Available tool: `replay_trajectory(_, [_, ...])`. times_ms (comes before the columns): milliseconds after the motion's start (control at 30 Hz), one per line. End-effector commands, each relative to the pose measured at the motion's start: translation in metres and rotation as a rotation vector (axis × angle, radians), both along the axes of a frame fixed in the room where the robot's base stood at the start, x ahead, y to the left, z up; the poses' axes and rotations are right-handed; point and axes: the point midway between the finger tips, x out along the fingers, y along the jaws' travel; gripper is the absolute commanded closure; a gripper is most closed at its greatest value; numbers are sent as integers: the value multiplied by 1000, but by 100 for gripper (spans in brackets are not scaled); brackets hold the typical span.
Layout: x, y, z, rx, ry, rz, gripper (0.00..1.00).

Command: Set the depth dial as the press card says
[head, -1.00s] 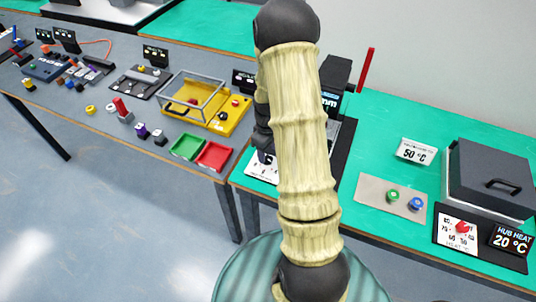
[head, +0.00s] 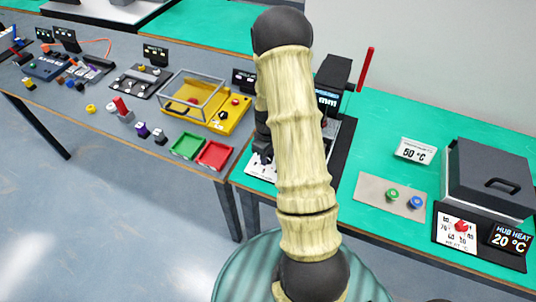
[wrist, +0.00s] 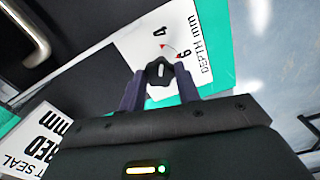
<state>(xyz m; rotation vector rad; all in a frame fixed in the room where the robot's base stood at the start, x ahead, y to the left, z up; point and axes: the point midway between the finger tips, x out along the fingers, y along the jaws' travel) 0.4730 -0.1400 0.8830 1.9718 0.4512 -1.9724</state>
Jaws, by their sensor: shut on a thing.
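The depth dial's black knob (wrist: 159,72), with a pale mark on it, sits between the two dark fingers of my gripper (wrist: 160,80) in the wrist view. My gripper is shut on the knob. Its white scale plate (wrist: 190,35) reads "DEPTH mm" and shows a 4, a 6 and a small red arc; the rest is covered. The press card (wrist: 45,135) shows at the lower left, partly cut off, with "T SEAL", "RED" and "mm" readable; no depth value can be read. In the head view, my arm hides the knob and most of the press's display (head: 327,100), leaving "mm".
The press's red lever (head: 366,68) rises behind my arm. To the right are a plate with green and blue knobs (head: 375,208), a "50 °C" card (head: 415,150) and a hub heater (head: 490,180). Green and red trays (head: 214,155) lie on the left bench.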

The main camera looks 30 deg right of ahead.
Motion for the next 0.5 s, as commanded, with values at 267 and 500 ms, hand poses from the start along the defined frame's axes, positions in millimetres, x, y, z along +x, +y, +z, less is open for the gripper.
replay_trajectory(267, [0,0,0,-1,0,-62,90])
replay_trajectory(500, [0,0,0,-2,-1,-202,90])
